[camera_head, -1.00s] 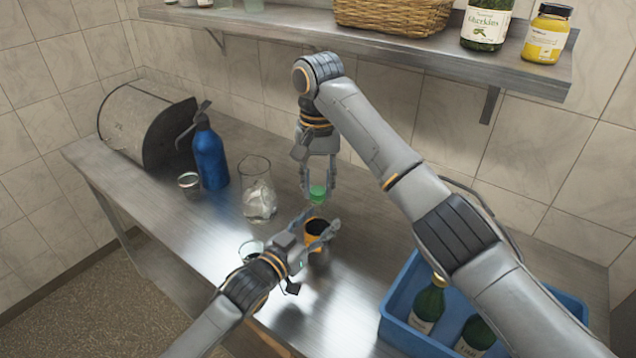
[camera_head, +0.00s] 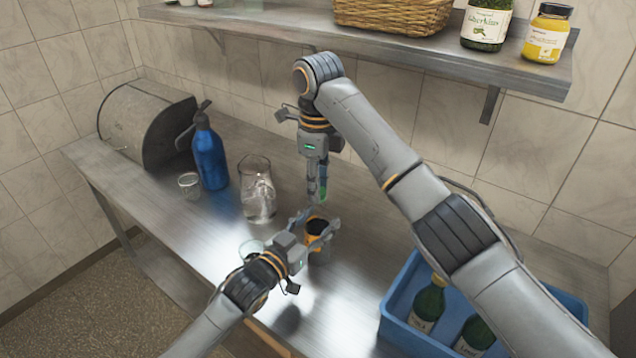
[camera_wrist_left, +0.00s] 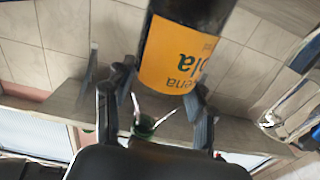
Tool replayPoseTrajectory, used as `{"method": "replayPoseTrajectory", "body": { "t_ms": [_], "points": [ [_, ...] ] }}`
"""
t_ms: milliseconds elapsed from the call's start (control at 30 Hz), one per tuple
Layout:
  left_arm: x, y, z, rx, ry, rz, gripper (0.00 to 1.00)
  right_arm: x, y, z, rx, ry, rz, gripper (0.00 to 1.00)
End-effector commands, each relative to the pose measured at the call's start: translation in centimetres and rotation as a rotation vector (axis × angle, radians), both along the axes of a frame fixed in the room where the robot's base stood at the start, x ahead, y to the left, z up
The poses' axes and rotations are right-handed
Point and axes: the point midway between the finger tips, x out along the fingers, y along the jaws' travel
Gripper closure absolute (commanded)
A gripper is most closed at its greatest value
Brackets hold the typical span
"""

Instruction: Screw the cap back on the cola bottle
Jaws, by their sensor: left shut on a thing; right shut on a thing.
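The cola bottle (camera_head: 319,243) is dark with an orange label and stands on the steel table. In the left wrist view, its label (camera_wrist_left: 178,55) fills the upper middle, with the lettering upside down. My left gripper (camera_head: 317,223) is shut around the bottle, one finger on each side. My right gripper (camera_head: 318,196) points down from above and is shut on a green cap (camera_head: 324,190). The cap shows partly behind its fingers, above the bottle in the picture. I cannot tell how close the cap is to the bottle's mouth, or whether they touch.
A glass jug (camera_head: 258,190), a small glass (camera_head: 189,185) and a blue siphon bottle (camera_head: 210,157) stand to the left. A blue crate (camera_head: 399,303) with green bottles is at the right. A shelf (camera_head: 420,48) runs above.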

Motion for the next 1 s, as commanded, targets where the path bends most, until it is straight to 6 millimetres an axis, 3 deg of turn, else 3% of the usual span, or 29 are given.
{"method": "replayPoseTrajectory", "body": {
  "t_ms": [167,300,333,467,800,1000],
  "points": [
    [-0.1,-0.1,0.0,0.001,-0.001,-0.003,1.00,0.1,0.0,0.1,0.001,-0.005,-0.260,0.80],
    [-0.1,-0.1,0.0,0.001,-0.001,-0.003,1.00,0.1,0.0,0.1,0.001,-0.005,-0.258,0.80],
    [-0.1,-0.1,0.0,0.001,-0.001,-0.003,1.00,0.1,0.0,0.1,0.001,-0.005,-0.258,0.69],
    [-0.1,-0.1,0.0,0.000,0.000,-0.003,1.00,0.1,0.0,0.1,0.001,-0.005,-0.256,0.44],
    [0.0,-0.1,0.0,0.000,0.001,-0.001,1.00,0.1,0.0,0.2,0.000,-0.002,-0.254,0.44],
    [0.0,0.0,0.0,0.001,0.001,0.000,1.00,0.1,-0.1,2.7,-0.002,-0.007,-0.255,0.44]
  ]
}}
